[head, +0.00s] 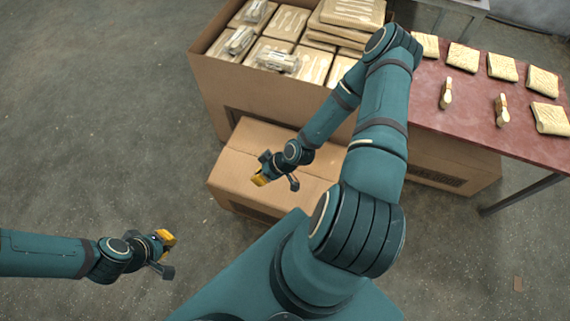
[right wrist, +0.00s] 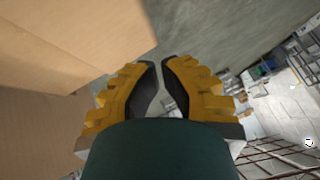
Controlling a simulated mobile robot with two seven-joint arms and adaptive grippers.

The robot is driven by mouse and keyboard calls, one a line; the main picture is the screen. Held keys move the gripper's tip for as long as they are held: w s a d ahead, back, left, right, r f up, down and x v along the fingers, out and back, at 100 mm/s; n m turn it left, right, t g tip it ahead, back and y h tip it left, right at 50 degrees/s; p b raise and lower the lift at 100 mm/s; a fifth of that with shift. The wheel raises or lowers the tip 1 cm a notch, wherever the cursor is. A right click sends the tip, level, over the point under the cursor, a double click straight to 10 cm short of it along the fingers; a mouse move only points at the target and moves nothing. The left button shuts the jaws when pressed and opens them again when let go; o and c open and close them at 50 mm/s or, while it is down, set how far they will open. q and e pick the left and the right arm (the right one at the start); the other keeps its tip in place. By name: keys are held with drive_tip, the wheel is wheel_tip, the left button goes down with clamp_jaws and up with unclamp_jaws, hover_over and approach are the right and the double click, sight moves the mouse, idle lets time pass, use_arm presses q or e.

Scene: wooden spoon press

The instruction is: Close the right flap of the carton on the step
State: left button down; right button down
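A low brown carton (head: 240,162) stands in front of a big open carton. Its top looks mostly flat, with a seam across it; my right arm hides part of it, and I cannot make out each flap. My right gripper (head: 259,180) is over the left part of this carton's top in the head view. In the right wrist view its yellow-backed fingers (right wrist: 161,66) are nearly together with nothing between them, and brown cardboard (right wrist: 70,35) fills the left side. My left gripper (head: 168,238) is over bare floor, away from the cartons; its yellow tips look together and empty.
The big open carton (head: 217,85) holds several packs of wooden spoons. A red-topped table (head: 425,105) with several packs stands at right, with another brown carton (head: 460,170) below it. The grey floor (head: 90,130) at left is clear.

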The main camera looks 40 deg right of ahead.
sight(278, 186)
drive_tip(key=s+d+f+n+t+h+p, duration=0.1)
drive_tip(key=s+d+t+p, duration=0.1)
drive_tip(key=d, duration=0.5)
drive_tip(key=s+d+f+n+t+h+p, duration=0.1)
drive_tip(key=s+d+h, duration=0.15)
drive_tip(key=d, duration=0.55)
drive_tip(key=shift+y, duration=0.35)
drive_tip(key=x, duration=0.9)
drive_tip(key=shift+a+b, duration=0.2)
drive_tip(key=shift+b, duration=0.15)
drive_tip(key=f, duration=0.1)
drive_tip(key=f+b, duration=0.1)
drive_tip(key=f, duration=0.1)
drive_tip(key=shift+w+f, duration=0.3)
drive_tip(key=shift+w, duration=0.05)
drive_tip(key=shift+d+f, duration=0.15)
drive_tip(key=shift+f, duration=0.35)
drive_tip(key=f+b, duration=0.1)
drive_tip(key=b, duration=0.1)
drive_tip(key=f+b, duration=0.1)
drive_tip(key=shift+w+d+b, duration=0.15)
drive_tip(key=shift+b, duration=0.25)
drive_tip(key=shift+f+b, duration=0.15)
drive_tip(key=shift+b, duration=0.35)
